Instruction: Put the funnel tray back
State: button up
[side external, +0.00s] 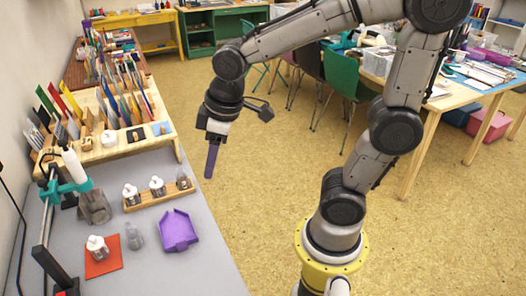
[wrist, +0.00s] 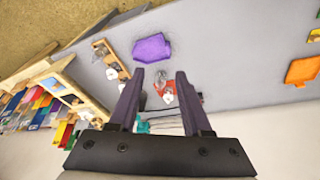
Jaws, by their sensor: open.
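The purple funnel tray (side external: 178,230) lies on the grey tabletop near its right edge. It also shows in the wrist view (wrist: 151,48), just beyond my fingertips. My gripper (side external: 209,172) hangs in the air above and to the right of the table, fingers pointing down. In the wrist view my gripper (wrist: 160,74) has its two dark purple fingers spread, with nothing held between them. My gripper is apart from the tray.
A wooden rack (side external: 157,195) with white-capped bottles stands behind the tray. A clear bottle (side external: 134,236) stands left of the tray, beside a red mat (side external: 101,267) bearing a white-capped bottle (side external: 97,246). The tabletop in front of the tray (side external: 190,275) is clear.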

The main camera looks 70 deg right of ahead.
jog(key=s+d+r+m+t, duration=0.2)
jog(key=s+m, duration=0.1)
jog(key=s, duration=0.8)
jog(key=shift+r+m, duration=0.4)
dwell(0.4)
